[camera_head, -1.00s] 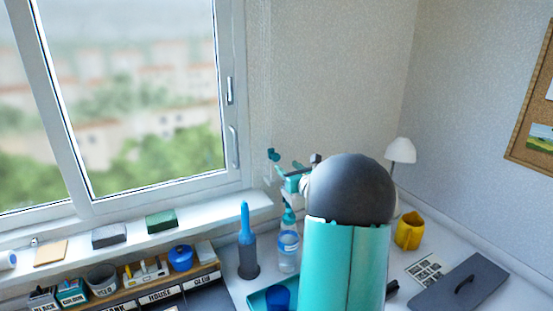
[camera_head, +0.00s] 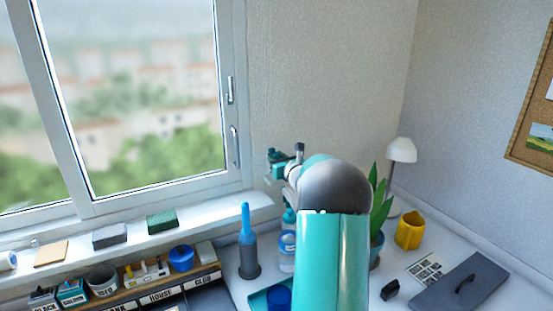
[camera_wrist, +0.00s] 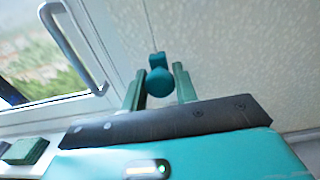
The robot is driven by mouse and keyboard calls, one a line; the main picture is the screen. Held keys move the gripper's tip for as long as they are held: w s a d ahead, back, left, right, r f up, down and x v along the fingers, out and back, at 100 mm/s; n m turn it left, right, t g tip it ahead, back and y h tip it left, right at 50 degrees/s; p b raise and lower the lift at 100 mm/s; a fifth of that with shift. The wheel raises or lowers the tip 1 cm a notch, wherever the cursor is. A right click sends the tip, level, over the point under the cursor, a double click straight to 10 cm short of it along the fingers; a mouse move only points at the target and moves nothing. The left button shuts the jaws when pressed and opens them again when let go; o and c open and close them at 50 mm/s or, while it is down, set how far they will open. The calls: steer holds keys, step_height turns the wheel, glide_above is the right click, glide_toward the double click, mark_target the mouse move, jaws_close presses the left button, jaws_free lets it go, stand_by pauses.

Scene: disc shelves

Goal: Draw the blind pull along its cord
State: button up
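The blind pull (camera_wrist: 159,80) is a small teal piece with a rounded lower end. It hangs on a thin pale cord (camera_wrist: 149,25) against the wall in the wrist view. My gripper (camera_wrist: 160,70) is open, with one green finger on each side of the pull and visible gaps between. I cannot tell how deep the pull sits between the fingertips. In the head view my gripper (camera_head: 281,160) is by the wall just right of the window, largely end-on and partly hidden by my arm. The pull cannot be told clearly from the gripper there.
The window handle (camera_wrist: 72,45) is left of the gripper. The sill holds a green block (camera_head: 162,220) and a grey block (camera_head: 109,236).

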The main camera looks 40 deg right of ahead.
mark_target(277, 154)
jaws_close()
step_height(277, 154, up, 21)
steer(key=shift+r, duration=0.15)
stand_by(0.3)
steer(key=o, duration=0.7)
jaws_free()
steer(key=shift+s, duration=0.1)
steer(key=shift+o, duration=0.2)
steer(key=v, duration=1.3)
steer(key=shift+s, duration=0.25)
